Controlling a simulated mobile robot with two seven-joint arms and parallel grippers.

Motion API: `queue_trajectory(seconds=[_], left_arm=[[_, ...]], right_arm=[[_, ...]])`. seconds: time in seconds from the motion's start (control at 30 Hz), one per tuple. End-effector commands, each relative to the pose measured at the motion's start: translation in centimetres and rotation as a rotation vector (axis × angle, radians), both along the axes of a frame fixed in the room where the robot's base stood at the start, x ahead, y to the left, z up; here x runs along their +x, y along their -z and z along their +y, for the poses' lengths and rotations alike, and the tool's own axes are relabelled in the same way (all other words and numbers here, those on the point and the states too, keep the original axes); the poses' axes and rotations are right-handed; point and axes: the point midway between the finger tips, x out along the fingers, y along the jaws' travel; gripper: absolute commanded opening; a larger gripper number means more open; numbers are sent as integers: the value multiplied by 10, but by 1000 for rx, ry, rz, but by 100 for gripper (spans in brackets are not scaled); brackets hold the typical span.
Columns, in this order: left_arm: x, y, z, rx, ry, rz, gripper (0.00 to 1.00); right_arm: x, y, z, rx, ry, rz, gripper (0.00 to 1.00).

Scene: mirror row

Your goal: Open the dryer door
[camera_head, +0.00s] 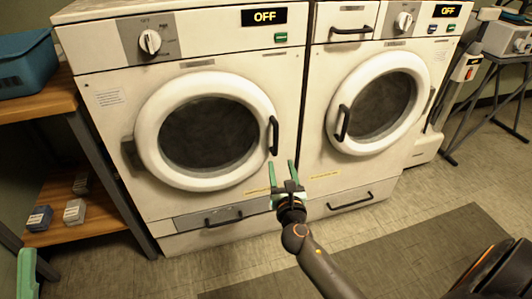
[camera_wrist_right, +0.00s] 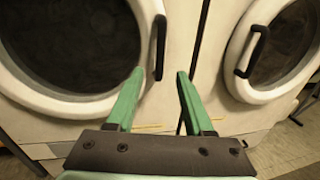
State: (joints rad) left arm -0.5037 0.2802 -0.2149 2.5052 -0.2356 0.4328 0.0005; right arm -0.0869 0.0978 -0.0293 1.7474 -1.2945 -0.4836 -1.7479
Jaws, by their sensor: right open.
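Two white front-loading machines stand side by side with their round doors shut; no label tells which is the dryer. The left machine's door (camera_head: 155,168) has a dark window and a black vertical handle (camera_head: 273,136) on its right side. My open, empty right gripper (camera_head: 282,163) has its green fingertips just below that handle. In the right wrist view, the handle (camera_wrist_right: 160,45) shows beyond the fingertips (camera_wrist_right: 160,73), nearer the left one; contact is not visible. The right machine's door (camera_head: 340,85) has its handle (camera_head: 343,122) on the left. Part of my left gripper (camera_head: 27,272) shows at the lower left.
Both displays (camera_head: 264,16) read OFF. The left machine has a lower drawer handle (camera_head: 223,219). A wooden shelf (camera_head: 98,222) with small boxes stands at the left. A dark mat (camera_head: 420,255) lies on the floor at the right.

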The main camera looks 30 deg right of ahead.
Motion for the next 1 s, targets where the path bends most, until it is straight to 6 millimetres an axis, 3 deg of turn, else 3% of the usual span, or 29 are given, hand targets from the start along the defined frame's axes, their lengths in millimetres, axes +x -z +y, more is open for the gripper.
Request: queue_trajectory(seconds=[0.27, 0.7, 1.0], left_arm=[[-3, 3, -1, -3, 8, -11, 35], [-1, 25, -2, -21, 30, 7, 35], [-1, 30, -3, -30, 37, 15, 35]], right_arm=[[25, -2, -12, -30, 5, 1, 52], [97, 0, -45, -26, 4, 2, 52], [114, -1, -53, -27, 3, 4, 52]])
